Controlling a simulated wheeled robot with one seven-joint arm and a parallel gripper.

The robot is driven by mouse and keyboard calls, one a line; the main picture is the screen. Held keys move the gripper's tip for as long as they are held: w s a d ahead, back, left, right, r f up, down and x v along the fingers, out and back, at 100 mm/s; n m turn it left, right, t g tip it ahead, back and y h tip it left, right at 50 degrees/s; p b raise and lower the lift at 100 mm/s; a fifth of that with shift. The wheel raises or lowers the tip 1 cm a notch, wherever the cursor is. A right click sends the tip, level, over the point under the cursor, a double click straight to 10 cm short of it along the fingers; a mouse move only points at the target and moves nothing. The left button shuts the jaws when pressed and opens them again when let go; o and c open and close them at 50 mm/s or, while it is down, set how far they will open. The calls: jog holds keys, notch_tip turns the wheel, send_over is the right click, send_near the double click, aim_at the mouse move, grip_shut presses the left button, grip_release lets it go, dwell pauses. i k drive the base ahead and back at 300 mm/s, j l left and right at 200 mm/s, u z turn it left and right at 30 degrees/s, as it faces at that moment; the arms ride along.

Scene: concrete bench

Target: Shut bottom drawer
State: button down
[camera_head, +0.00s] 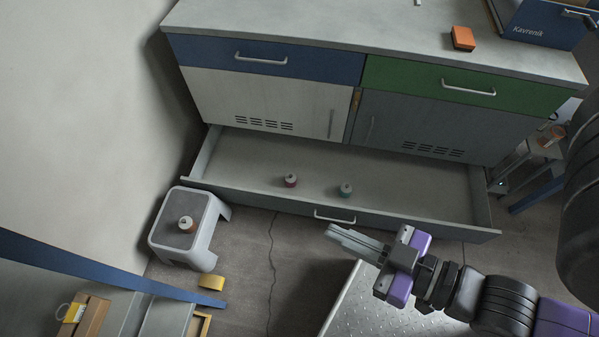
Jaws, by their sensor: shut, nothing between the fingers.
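The bottom drawer (270,199) is pulled out from under the bench cabinet. It is wide and grey, with a pale bar handle (335,217) on its front. My gripper (334,232) is shut and empty. Its fingertips are just in front of the drawer front, close to the handle and a little below it in the picture. I cannot tell whether they touch it.
A grey step stool (160,233) with a small bottle (187,224) on it stands by the drawer's left front corner. A yellow roll (211,282) lies on the floor. A blue drawer (308,61) and a green drawer (450,85) above are shut. An orange block (463,38) sits on the benchtop.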

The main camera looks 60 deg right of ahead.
aim_at(441, 198)
jog(key=k+l+z, duration=0.3)
jog(key=k+l, duration=0.35)
jog(key=k, duration=0.15)
